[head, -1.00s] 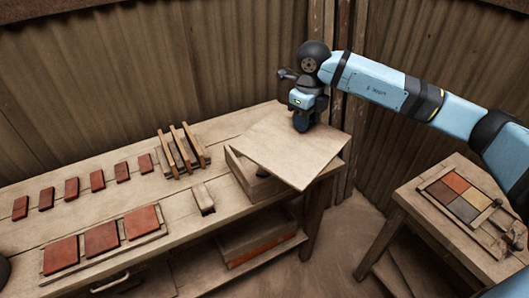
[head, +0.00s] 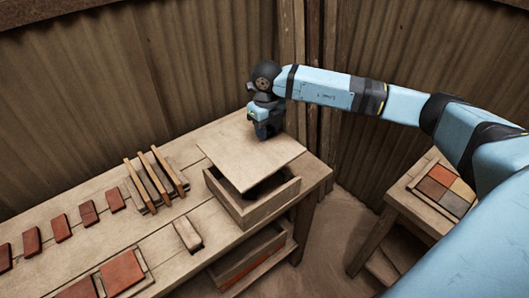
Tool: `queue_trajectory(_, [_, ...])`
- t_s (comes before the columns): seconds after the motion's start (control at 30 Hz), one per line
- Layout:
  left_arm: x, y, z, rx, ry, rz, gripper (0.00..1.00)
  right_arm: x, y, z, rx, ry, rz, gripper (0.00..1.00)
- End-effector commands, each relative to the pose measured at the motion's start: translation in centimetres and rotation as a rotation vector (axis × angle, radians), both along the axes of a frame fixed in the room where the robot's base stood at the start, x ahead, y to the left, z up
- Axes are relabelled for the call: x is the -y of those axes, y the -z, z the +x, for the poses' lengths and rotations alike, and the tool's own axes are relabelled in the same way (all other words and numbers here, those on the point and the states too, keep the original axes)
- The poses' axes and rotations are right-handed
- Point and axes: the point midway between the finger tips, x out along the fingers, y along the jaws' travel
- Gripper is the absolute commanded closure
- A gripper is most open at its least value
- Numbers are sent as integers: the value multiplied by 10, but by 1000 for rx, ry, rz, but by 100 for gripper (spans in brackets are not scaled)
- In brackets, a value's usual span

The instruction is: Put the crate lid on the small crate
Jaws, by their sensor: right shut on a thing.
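The crate lid (head: 249,160) is a flat, pale wooden board. My right gripper (head: 265,133) is shut on the lid near its back edge. The small crate (head: 257,209) is an open wooden box on the right end of the bench. The lid is over the back and left part of the crate, turned relative to its rim. The crate's dark inside shows at the front and right. I cannot tell whether the lid touches the rim. My left gripper is not in view.
A wooden block (head: 187,235) lies left of the crate on the bench (head: 217,260). A slatted rack (head: 155,179) stands behind it. Several red tiles (head: 61,228) lie at the left. A side table (head: 433,207) with coloured tiles stands at the right.

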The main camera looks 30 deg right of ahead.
Motion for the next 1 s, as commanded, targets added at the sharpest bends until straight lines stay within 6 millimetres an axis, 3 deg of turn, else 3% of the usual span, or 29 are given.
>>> queue_trajectory(0.2, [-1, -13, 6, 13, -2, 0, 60, 0, 45, 0, -1, 0, 0, 98])
queue_trajectory(0.47, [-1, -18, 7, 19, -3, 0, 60, 0, 66, 0, -1, 0, 1, 98])
queue_trajectory(0.7, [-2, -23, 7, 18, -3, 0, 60, -1, 99, 0, -1, -1, 1, 98])
queue_trajectory(1.0, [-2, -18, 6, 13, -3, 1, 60, 0, 103, 0, 1, -1, 0, 98])
